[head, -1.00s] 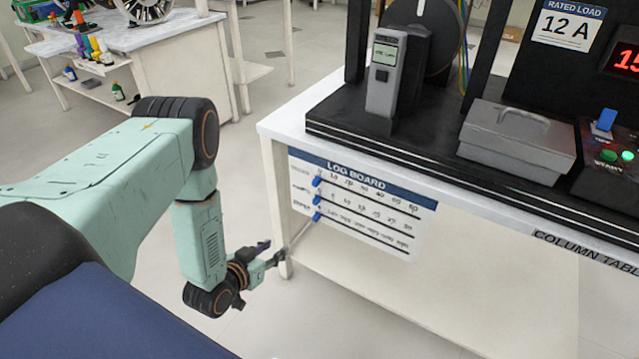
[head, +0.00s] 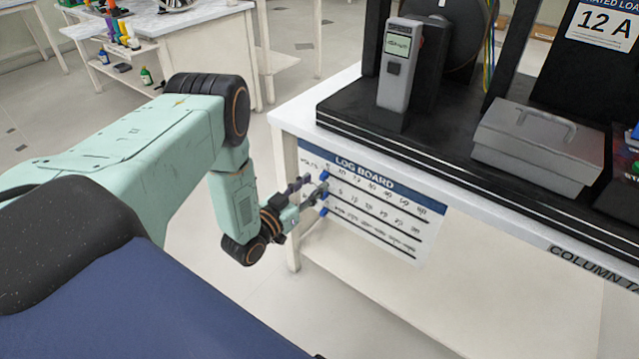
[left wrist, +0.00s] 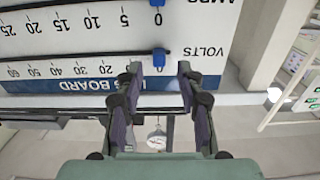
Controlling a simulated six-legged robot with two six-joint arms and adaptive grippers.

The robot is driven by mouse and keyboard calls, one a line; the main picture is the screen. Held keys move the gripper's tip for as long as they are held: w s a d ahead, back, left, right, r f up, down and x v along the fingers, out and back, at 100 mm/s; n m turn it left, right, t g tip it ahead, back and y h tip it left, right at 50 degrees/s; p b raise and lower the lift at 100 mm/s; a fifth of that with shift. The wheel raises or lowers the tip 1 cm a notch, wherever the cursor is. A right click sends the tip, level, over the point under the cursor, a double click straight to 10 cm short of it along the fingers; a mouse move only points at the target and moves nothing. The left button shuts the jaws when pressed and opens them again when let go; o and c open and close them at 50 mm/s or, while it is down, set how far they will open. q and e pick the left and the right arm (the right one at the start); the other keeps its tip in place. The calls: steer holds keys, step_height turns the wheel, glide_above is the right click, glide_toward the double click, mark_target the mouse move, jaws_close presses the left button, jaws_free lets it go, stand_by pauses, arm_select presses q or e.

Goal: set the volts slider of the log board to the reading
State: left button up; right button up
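The log board (head: 400,222) hangs on the front of the column table, with several rows of scales and blue sliders at their left ends. In the left wrist view the board (left wrist: 60,45) shows upside down. Its volts slider (left wrist: 159,58) is a blue knob at the zero end of the volts scale; it also shows in the head view (head: 325,175). My left gripper (left wrist: 160,72) is open, its fingertips on either side of the volts knob and a little short of it. In the head view the gripper (head: 306,184) is at the board's left edge. My right gripper is out of view.
A grey handheld meter (head: 400,65) with a small, unreadable display stands on the black base. A grey lidded box (head: 537,145) is to its right. The amps slider (left wrist: 157,3) sits close to the volts slider. The table leg (head: 287,200) is left of the board.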

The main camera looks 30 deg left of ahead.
mark_target(324, 176)
arm_select(q)
steer(key=shift+w, duration=0.95)
steer(key=shift+w+d, duration=0.2)
steer(key=shift+w, duration=0.25)
steer(key=shift+a, duration=0.1)
steer(key=shift+c, duration=0.4)
jaws_close()
